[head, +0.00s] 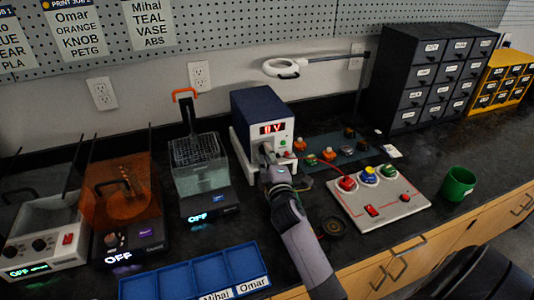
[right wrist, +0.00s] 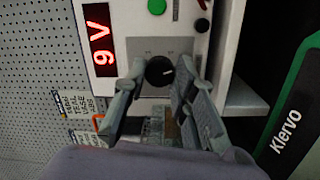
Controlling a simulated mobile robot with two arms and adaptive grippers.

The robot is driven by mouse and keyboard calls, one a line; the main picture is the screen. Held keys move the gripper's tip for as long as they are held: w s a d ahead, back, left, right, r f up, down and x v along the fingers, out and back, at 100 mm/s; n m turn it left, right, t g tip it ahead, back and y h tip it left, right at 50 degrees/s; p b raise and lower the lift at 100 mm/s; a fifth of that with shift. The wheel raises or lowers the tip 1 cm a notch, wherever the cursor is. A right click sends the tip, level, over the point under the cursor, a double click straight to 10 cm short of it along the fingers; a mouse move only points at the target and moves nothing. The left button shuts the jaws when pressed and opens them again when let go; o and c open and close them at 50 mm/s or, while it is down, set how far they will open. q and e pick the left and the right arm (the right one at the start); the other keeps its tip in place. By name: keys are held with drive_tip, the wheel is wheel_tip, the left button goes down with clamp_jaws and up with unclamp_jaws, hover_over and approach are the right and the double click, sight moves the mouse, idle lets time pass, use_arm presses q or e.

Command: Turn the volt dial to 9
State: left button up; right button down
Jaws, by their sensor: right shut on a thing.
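The power supply (head: 258,103) is a dark blue box with a white front, at the back middle of the bench in the head view. Its red display (right wrist: 101,38) reads 9 V in the right wrist view, turned on its side; in the head view the digit is too small to read surely. The volt dial (right wrist: 159,71) is a black round knob with a pale mark. My right gripper (head: 268,157) is at the front panel, its fingers (right wrist: 162,78) on either side of the dial, shut on it. The dial is hidden in the head view. My left gripper is out of view.
A tank with a basket (head: 200,165) stands left of the supply. A blue divided tray (head: 185,276) lies in front. A button panel (head: 380,203) and green cup (head: 458,184) are to the right. Dark drawers (head: 428,75) stand at the back right.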

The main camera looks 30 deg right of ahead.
drive_tip(key=shift+m+p, duration=0.7)
drive_tip(key=shift+m, duration=1.2)
drive_tip(key=c, duration=1.3)
unclamp_jaws()
drive_tip(key=v, duration=1.2)
drive_tip(key=shift+a+r, duration=0.1)
drive_tip(key=shift+r, duration=0.05)
